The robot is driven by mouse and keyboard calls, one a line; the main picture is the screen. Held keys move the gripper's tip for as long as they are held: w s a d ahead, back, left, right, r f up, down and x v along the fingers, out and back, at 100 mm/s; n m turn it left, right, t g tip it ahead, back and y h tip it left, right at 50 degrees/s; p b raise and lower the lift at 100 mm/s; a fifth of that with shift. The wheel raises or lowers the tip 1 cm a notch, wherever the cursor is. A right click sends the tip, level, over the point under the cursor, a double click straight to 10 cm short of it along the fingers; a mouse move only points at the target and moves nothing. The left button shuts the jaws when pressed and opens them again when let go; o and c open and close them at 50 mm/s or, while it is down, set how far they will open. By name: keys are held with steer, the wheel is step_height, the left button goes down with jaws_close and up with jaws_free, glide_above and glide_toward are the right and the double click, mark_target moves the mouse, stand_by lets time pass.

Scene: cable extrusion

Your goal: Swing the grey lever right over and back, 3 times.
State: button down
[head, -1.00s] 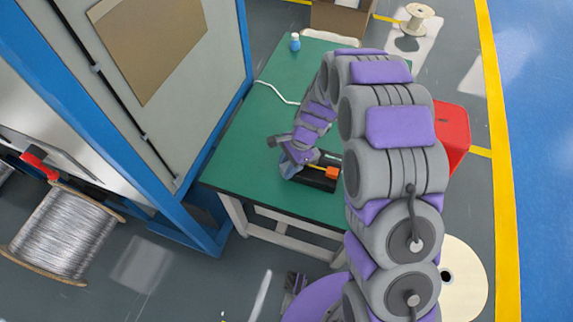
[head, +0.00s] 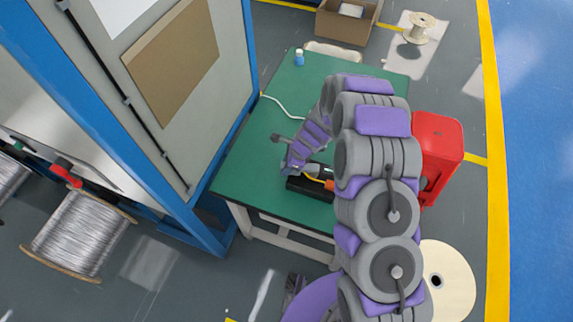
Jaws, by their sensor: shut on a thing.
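My gripper (head: 290,168) is over the green table at the black device, low near its left end. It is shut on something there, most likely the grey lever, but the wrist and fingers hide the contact. A grey bar end (head: 278,139) sticks out to the left of my wrist; I cannot tell whether it belongs to the lever or to my gripper. The black device (head: 310,187) lies on the table with an orange part (head: 329,185) and a yellow strip on it. My arm hides its right end.
The green table (head: 250,165) is bare at left, with a white cable and a blue bottle (head: 299,58) at the back. A blue-framed cabinet (head: 215,215) stands close on the left. A red container (head: 440,150) and a cream reel (head: 450,280) are to the right.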

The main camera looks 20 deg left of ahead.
steer(key=w+m+t+p, duration=0.1)
steer(key=w+m, duration=0.1)
steer(key=w+m+t+p, duration=0.1)
steer(key=w+m+p, duration=0.1)
steer(key=m, duration=0.1)
steer(key=w+d+m+t+p, duration=0.1)
steer(key=w+m+p, duration=0.1)
steer(key=m, duration=0.1)
steer(key=shift+w+r, duration=0.15)
steer(key=shift+w, duration=0.15)
steer(key=shift+w+d+m+t+h, duration=0.3)
steer(key=shift+w+m, duration=0.2)
steer(key=shift+m, duration=0.25)
steer(key=shift+w+d+m+t+h, duration=0.25)
steer(key=shift+w+d+m, duration=0.2)
steer(key=shift+m, duration=0.3)
steer(key=c, duration=0.8)
jaws_free()
steer(key=shift+a, duration=0.1)
